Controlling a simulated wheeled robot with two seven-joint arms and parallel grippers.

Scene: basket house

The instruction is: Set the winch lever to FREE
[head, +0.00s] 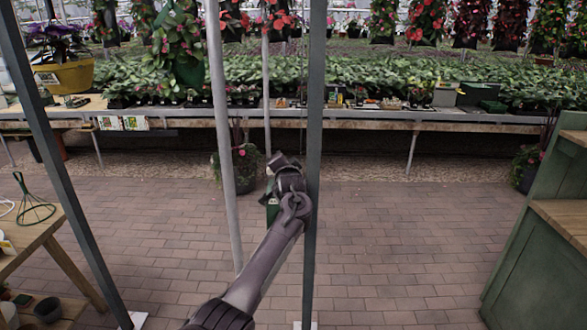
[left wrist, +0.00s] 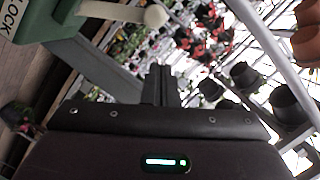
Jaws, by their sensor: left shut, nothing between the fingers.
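The winch is a green box (left wrist: 45,22) at the upper left of the left wrist view, with the word LOCK on its pale label (left wrist: 14,16). A cream lever with a rounded knob (left wrist: 155,16) sticks out from it to the right. FREE is not visible, and I cannot tell the lever's setting. My left gripper (left wrist: 161,84) is shut and empty, its fingertips below the knob in the picture and apart from it. In the head view, my left arm reaches to the dark post, and its wrist hides most of the green winch (head: 272,208). My right gripper is not in view.
The dark green post (head: 314,120) stands beside my left wrist, with a pale pole (head: 220,110) to its left. A wooden table (head: 40,235) is at the left and a green cabinet (head: 540,230) at the right. A plant bench (head: 370,122) runs behind.

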